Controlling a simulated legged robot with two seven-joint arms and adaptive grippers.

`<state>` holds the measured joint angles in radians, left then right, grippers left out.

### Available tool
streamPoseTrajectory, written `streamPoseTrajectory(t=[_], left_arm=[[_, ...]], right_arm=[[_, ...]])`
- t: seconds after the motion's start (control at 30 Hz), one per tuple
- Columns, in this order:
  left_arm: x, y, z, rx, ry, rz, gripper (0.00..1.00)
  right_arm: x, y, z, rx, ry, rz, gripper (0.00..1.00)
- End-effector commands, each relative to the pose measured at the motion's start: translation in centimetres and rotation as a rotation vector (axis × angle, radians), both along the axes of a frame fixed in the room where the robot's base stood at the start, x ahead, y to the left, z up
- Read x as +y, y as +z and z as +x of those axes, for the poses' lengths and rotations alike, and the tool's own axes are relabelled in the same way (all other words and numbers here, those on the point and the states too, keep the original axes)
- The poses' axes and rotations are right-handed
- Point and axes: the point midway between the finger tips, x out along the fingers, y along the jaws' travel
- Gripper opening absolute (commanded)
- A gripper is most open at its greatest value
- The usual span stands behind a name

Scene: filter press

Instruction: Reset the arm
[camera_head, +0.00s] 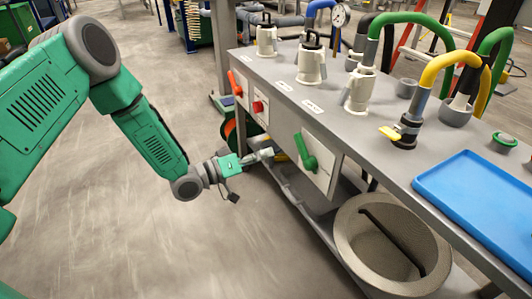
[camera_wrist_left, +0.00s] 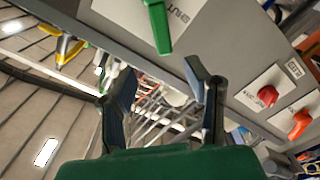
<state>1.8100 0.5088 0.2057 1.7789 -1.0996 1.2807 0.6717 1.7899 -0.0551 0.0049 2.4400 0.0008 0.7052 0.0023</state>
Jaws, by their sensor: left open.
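My left arm comes in from the left in the head view, bent down at its elbow. My left gripper (camera_head: 258,157) is in front of the workbench's front panel (camera_head: 322,178), left of the green handle (camera_head: 306,152). In the left wrist view the two fingers of the gripper (camera_wrist_left: 160,85) stand apart with nothing between them. The green handle (camera_wrist_left: 157,25) shows above the fingers there, apart from them. My right gripper is in neither view.
A red knob (camera_head: 258,106) and an orange handle (camera_head: 235,84) sit on the panel left of the green handle. The bench top holds hose fittings and a blue tray (camera_head: 485,195). A round grey bin (camera_head: 360,245) stands below. The floor (camera_head: 150,245) at left is clear.

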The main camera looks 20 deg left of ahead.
Motion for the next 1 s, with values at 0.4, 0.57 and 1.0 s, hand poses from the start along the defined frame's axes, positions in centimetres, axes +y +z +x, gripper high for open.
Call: streamPoseTrajectory(t=[0.4,0.57,1.0], left_arm=[[-2.8,-4.8,-3.2,0.165,0.018,0.124,0.43],[-4.5,-12.4,-11.7,0.463,0.015,0.403,0.43],[2.2,-17.7,-35.0,1.055,-0.109,1.044,0.43]], right_arm=[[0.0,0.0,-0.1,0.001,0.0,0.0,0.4],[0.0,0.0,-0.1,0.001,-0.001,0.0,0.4],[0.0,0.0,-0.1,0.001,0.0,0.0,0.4]])
